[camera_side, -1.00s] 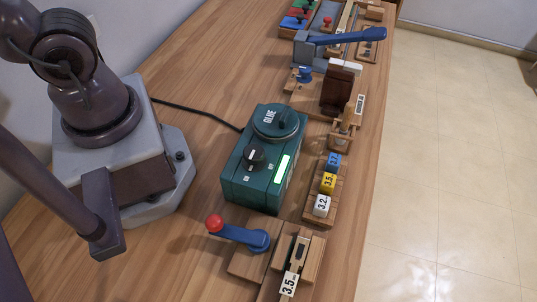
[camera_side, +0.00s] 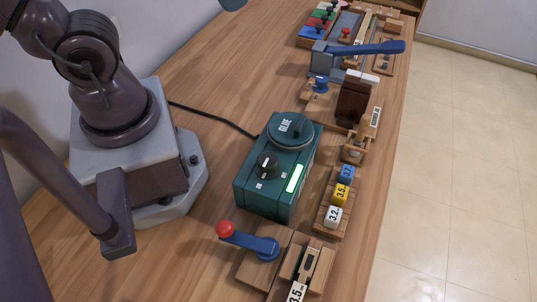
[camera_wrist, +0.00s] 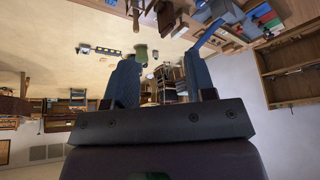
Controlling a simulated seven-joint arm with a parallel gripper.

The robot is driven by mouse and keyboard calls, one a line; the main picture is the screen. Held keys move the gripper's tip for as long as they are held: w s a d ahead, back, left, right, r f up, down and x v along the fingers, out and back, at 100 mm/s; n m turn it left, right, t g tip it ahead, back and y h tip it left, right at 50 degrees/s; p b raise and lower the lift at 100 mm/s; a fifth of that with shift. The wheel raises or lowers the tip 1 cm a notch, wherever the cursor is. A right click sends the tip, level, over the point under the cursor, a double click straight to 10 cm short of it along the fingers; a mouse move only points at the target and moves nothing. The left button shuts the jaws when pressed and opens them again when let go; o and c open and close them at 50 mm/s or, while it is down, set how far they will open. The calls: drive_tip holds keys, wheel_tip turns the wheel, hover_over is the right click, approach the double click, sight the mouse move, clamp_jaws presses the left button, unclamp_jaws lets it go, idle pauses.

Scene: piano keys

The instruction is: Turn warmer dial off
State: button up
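The warmer is a green box (camera_side: 270,197) marked GLUE on its round lid (camera_side: 290,129), in the middle of the side view. Its dial (camera_side: 266,164) is a black knob with a white mark, on the box's near left part. The labels by the dial are too small to read. A bright green strip (camera_side: 295,178) is lit beside it. My gripper (camera_wrist: 162,65) shows in the wrist view with two blue fingers wide apart and nothing between them. It points out over the room, away from the warmer. I cannot make it out in the side view.
A blue lever with a red knob (camera_side: 224,229) stands just in front of the warmer. Numbered blocks (camera_side: 341,193) sit in a wooden rack to its right. A long blue handle (camera_side: 366,48) is farther back. A black cable (camera_side: 213,114) runs behind the warmer. Bare wood (camera_side: 190,262) lies to the left.

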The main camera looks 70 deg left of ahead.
drive_tip(key=shift+o, duration=0.9)
drive_tip(key=w+d+f+h, duration=0.1)
drive_tip(key=w+d+h, duration=0.1)
drive_tip(key=d, duration=0.4)
drive_tip(key=w+d+f+h, duration=0.1)
drive_tip(key=w+d+f, duration=0.1)
drive_tip(key=d, duration=0.4)
drive_tip(key=shift+w+g+h, duration=0.4)
drive_tip(key=w+d+f+n+t+h, duration=0.25)
drive_tip(key=w+d+n, duration=0.4)
drive_tip(key=d, duration=0.55)
drive_tip(key=n+g+y, duration=0.7)
drive_tip(key=n+y, duration=0.4)
drive_tip(key=n, duration=0.1)
approach(268, 160)
drive_tip(key=shift+t, duration=0.25)
drive_tip(key=x, duration=0.9)
drive_tip(key=shift+s, duration=0.2)
